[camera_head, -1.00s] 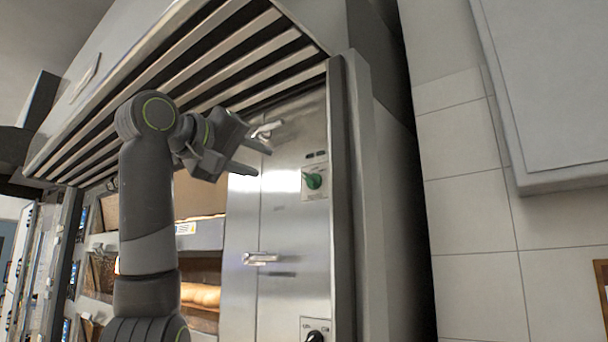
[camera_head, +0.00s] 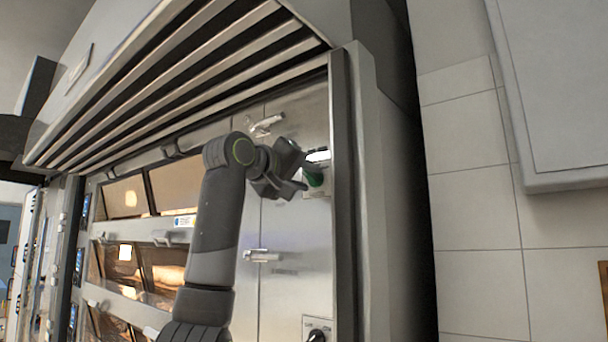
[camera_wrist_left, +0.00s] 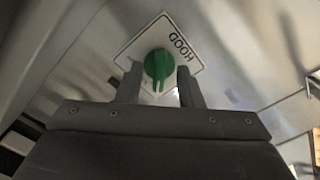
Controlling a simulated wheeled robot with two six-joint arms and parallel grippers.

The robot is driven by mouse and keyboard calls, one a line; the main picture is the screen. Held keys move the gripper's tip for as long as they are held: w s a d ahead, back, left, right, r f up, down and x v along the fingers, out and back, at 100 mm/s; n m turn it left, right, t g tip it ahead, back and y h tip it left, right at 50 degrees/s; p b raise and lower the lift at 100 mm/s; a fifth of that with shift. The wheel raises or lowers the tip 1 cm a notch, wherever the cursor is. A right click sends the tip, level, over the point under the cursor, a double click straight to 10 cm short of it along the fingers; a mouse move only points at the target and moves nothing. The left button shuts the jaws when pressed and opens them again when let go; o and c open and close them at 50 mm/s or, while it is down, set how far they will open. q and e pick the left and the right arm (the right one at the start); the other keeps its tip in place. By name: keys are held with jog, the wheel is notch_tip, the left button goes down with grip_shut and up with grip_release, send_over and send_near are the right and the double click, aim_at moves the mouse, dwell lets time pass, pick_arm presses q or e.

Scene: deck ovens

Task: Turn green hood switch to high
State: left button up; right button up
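The green hood switch (camera_head: 313,177) is on the steel panel at the right of the oven front, partly hidden by my left gripper in the head view. In the left wrist view the green knob (camera_wrist_left: 158,66) sits on a white plate marked HOOD (camera_wrist_left: 183,44). My left gripper (camera_head: 308,174) is at the switch. In the wrist view its two fingers (camera_wrist_left: 160,86) are apart, one on each side of the knob's lower part, with a gap to each side. Whether they touch it cannot be told. My right gripper is not in view.
A black knob (camera_head: 317,335) is lower on the same panel. Two metal latches, an upper one (camera_head: 266,125) and a lower one (camera_head: 262,256), are left of the switch. The slatted hood (camera_head: 180,75) overhangs the panel. A steel post (camera_head: 345,200) stands close on the right.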

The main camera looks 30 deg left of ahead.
pick_arm(q)
grip_shut()
jog(key=shift+m, duration=0.3)
jog(key=m+p, duration=0.2)
jog(key=m, duration=0.4)
jog(key=shift+p, duration=0.35)
jog(key=m+p, duration=0.3)
jog(key=m, duration=0.3)
jog(key=shift+a+r+m+p, duration=0.1)
jog(key=shift+m+p, duration=0.2)
jog(key=m+p, duration=0.3)
jog(key=m, duration=0.1)
jog(key=shift+m, duration=0.4)
